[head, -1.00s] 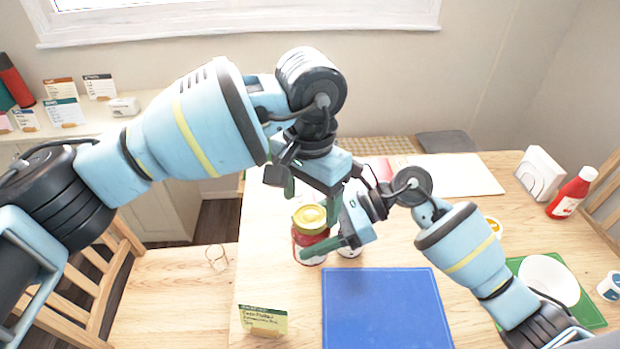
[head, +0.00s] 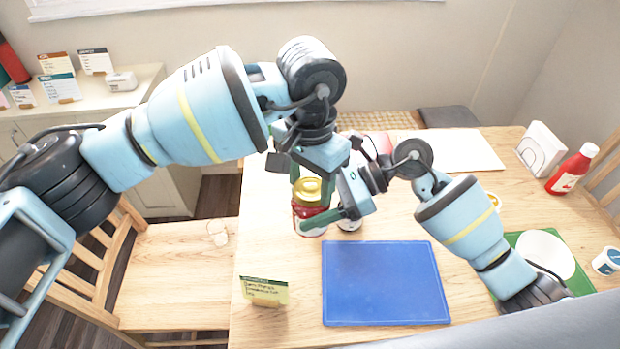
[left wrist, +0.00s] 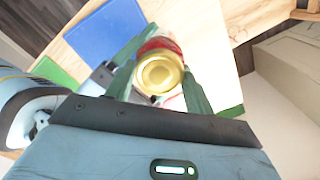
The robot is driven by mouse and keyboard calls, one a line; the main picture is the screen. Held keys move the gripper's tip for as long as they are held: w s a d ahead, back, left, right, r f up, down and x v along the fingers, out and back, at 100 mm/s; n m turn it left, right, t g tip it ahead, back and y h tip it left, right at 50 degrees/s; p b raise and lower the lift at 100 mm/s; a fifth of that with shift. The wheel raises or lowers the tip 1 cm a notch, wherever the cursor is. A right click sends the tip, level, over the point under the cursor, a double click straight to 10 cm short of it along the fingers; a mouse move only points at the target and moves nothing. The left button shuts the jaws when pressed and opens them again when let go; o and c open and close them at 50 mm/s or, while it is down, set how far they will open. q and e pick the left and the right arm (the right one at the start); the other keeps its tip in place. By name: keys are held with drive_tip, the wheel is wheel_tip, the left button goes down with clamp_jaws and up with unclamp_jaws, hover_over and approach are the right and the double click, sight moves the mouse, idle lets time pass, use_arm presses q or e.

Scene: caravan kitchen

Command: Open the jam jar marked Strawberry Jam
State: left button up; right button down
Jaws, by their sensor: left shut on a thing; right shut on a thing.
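The jam jar (head: 311,228) has a red body and a gold lid (head: 307,190); it stands upright on the table, its label unreadable from here. My left gripper (head: 309,183) comes down from above with its green fingers on either side of the lid, shut on it. In the left wrist view, the gold lid (left wrist: 160,74) lies between the fingers of my left gripper (left wrist: 160,85). My right gripper (head: 320,217) reaches in from the right and is shut on the jar's body, below the lid. The right gripper's fingers partly hide the jar.
A blue mat (head: 384,283) lies in front of the jar, with a small card (head: 264,290) to its left.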

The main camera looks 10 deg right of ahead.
use_arm(q)
drive_tip(key=n, duration=0.6)
drive_tip(key=shift+n, duration=0.4)
drive_tip(key=o, duration=1.1)
drive_tip(key=shift+d, duration=0.1)
drive_tip(key=shift+c, duration=0.2)
drive_tip(key=shift+s+d, duration=0.1)
drive_tip(key=shift+d, duration=0.05)
drive_tip(key=shift+r, duration=0.2)
wheel_tip(320, 180, up, 4)
drive_tip(key=shift+f, duration=0.15)
drive_tip(key=shift+r, duration=0.3)
